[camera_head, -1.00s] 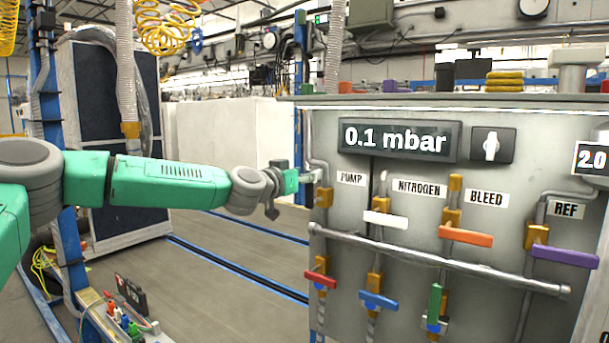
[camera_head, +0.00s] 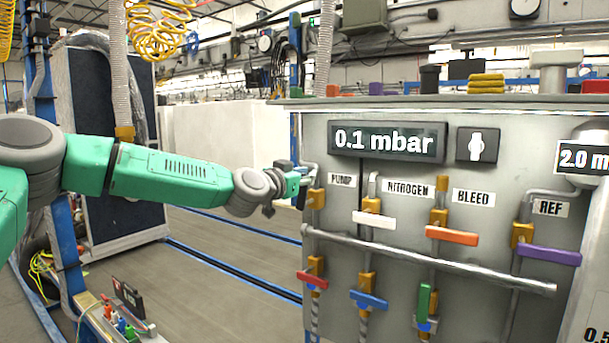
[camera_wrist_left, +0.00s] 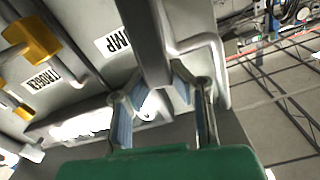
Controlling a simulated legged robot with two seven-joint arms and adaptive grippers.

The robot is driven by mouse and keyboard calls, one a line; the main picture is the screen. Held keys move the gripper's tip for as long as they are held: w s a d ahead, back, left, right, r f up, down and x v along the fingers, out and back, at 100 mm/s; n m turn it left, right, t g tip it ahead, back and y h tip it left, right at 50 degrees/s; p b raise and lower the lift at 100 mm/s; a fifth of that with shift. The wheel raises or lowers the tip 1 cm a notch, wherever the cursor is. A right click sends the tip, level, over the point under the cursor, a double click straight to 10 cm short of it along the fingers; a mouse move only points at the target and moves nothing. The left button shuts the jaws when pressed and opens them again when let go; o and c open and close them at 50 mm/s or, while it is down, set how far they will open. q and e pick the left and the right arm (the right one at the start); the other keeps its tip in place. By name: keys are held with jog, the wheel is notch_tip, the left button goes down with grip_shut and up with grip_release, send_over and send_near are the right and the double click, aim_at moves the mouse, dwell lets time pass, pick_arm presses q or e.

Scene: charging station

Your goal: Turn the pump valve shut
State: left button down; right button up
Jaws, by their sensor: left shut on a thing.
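The pump valve has a yellow body (camera_head: 315,198) on the left edge of the grey panel, below the PUMP label (camera_head: 343,181). Its handle looks like a dark bar (camera_wrist_left: 147,40), coming down between my fingers in the wrist view. In the head view the handle is mostly hidden by the gripper. My left gripper (camera_head: 299,179) is at the panel's left edge, beside the valve body. It also shows in the wrist view (camera_wrist_left: 155,82), its blue-padded fingers on either side of the bar, shut on it. My right gripper is not in view.
The display (camera_head: 388,140) reads 0.1 mbar, beside a white knob (camera_head: 477,145). White (camera_head: 374,219), orange (camera_head: 452,236) and purple (camera_head: 550,254) handles sit to the right. A grey pipe (camera_head: 430,259) crosses the panel below. Open floor (camera_head: 225,258) lies left of the panel.

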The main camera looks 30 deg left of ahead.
pick_arm(q)
jog(key=d+f+m+b, duration=0.2)
jog(key=m, duration=0.2)
jog(key=d+f+m+b, duration=0.2)
jog(key=m, duration=0.2)
jog(key=s+d+f+m+b, duration=0.1)
jog(key=d+f+m+b, duration=0.1)
jog(key=f+m, duration=0.1)
jog(key=shift+d+f+m, duration=0.1)
jog(key=shift+d+m, duration=0.15)
jog(key=shift+m, duration=0.45)
jog(key=shift+d+f+m+b, duration=0.1)
jog(key=shift+f+m+b, duration=0.4)
jog(key=shift+m+b, duration=0.4)
jog(key=shift+f+m+b, duration=0.5)
jog(key=shift+m+b, duration=0.3)
jog(key=shift+b, duration=0.15)
jog(key=c, duration=1.5)
grip_release()
jog(key=shift+o, duration=0.7)
jog(key=shift+s+r, duration=0.15)
jog(key=shift+r, duration=0.05)
